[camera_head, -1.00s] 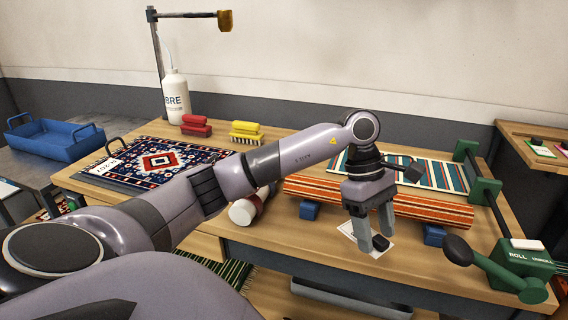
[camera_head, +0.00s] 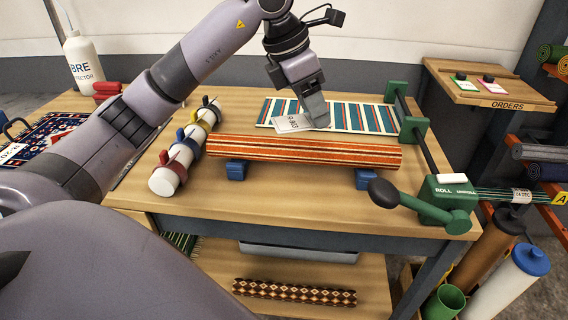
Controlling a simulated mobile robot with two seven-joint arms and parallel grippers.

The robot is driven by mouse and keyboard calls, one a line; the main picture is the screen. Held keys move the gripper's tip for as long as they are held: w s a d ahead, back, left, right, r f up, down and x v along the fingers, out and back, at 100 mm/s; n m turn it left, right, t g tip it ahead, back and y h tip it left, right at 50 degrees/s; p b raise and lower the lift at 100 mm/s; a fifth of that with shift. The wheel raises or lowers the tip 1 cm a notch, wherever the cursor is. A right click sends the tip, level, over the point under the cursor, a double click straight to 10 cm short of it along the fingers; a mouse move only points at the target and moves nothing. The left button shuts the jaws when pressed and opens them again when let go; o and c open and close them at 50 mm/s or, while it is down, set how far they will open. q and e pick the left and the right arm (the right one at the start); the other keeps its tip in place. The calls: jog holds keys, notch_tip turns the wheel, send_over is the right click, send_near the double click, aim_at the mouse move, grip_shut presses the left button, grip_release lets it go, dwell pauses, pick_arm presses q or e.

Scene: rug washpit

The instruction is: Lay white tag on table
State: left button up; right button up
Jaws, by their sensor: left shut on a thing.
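My left gripper (camera_head: 317,112) is shut on a white tag (camera_head: 291,123) with dark lettering, which sticks out to the left of the fingers. In the picture the tag overlaps the left part of the flat striped rug (camera_head: 362,116); I cannot tell whether it touches it. The wooden table (camera_head: 300,202) lies below. My right gripper is not in view.
A rolled orange striped rug (camera_head: 305,150) rests on blue blocks (camera_head: 236,170). A white roller with coloured straps (camera_head: 168,180) lies left of it. A green roller stand with a crank (camera_head: 446,198) is at right. The front table strip is clear.

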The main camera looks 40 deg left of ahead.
aim_at(312, 194)
pick_arm(q)
notch_tip(312, 194, down, 19)
jog(key=shift+r, duration=0.15)
dwell(0.4)
jog(key=shift+f, duration=0.2)
jog(key=o, duration=0.7)
jog(key=shift+r, duration=0.1)
jog(key=shift+o, duration=0.2)
